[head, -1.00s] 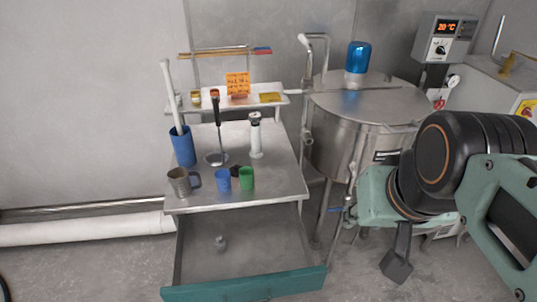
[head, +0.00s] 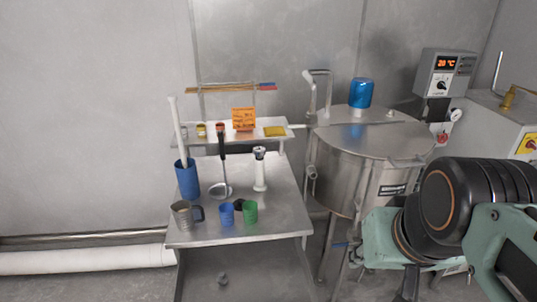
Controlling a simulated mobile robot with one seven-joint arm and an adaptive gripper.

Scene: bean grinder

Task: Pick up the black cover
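A small black piece (head: 238,205) lies on the steel table (head: 275,225), partly hidden behind the blue cup (head: 226,214) and the green cup (head: 250,212). A slim white grinder (head: 260,172) with a dark top stands upright behind them. I cannot tell for sure which dark part is the black cover. My gripper (head: 408,287) shows only as a dark piece below my arm at the bottom edge, right of the table and well apart from it. Its fingers are cut off, so its opening and any contents are hidden.
A metal mug (head: 182,215), a ladle (head: 221,190) and a tall blue container (head: 187,178) stand on the table's left side. A raised shelf (head: 210,139) runs behind. A large steel tank (head: 345,170) stands right of the table. The table's front right is clear.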

